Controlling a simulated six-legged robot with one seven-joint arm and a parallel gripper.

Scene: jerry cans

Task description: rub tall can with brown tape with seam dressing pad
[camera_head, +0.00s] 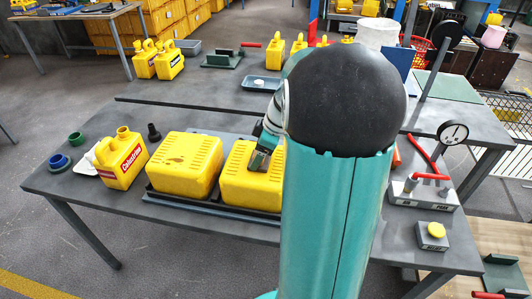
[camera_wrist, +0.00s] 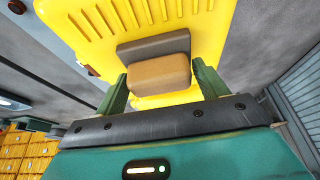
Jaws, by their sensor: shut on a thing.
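My gripper (camera_head: 261,160) is over the right one of two big yellow cans (camera_head: 237,186) that lie flat in a dark tray. In the wrist view, the green fingers (camera_wrist: 162,86) are shut on the seam dressing pad (camera_wrist: 160,77), a tan block with a dark grey layer. The pad is right at the yellow ribbed face of the can (camera_wrist: 205,20); whether they touch I cannot tell. The other big yellow can (camera_head: 185,165) lies to the left with brownish marks on top. I cannot make out brown tape for certain; my arm hides part of the right can.
A small labelled yellow can (camera_head: 121,160), a black nozzle (camera_head: 153,132) and green and blue rings (camera_head: 60,161) are at the table's left. A gauge (camera_head: 452,133), a red-handled fixture (camera_head: 425,190) and a yellow button box (camera_head: 433,234) are at the right. A low dark rail runs behind.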

